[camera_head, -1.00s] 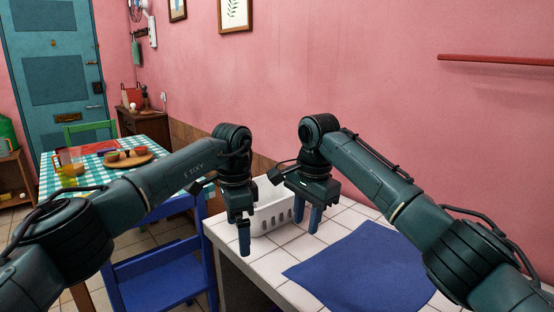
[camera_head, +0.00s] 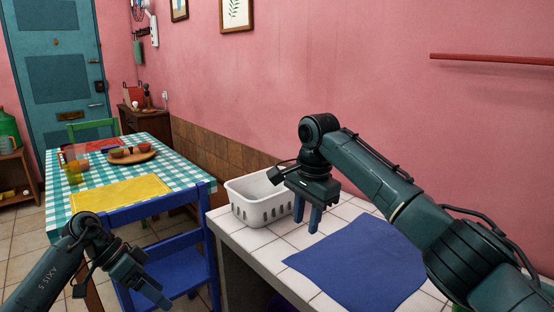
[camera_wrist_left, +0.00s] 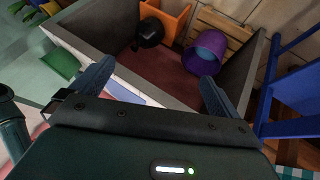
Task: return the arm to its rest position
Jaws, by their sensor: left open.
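My left gripper (camera_head: 152,292) is low at the lower left of the head view, beside the blue chair and pointing down to the right. In the left wrist view its two fingers (camera_wrist_left: 157,78) stand wide apart with nothing between them. My right gripper (camera_head: 307,219) hangs fingers down over the tiled counter (camera_head: 258,240), in front of the white basket (camera_head: 262,212). Its two fingers are apart and hold nothing that I can see.
A blue mat (camera_head: 362,268) lies on the counter. A blue chair (camera_head: 170,285) stands by the table with a checked cloth (camera_head: 183,176) and yellow placemat (camera_head: 120,195). The left wrist view shows an open compartment with a purple pot (camera_wrist_left: 206,52) and a black pot (camera_wrist_left: 151,31).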

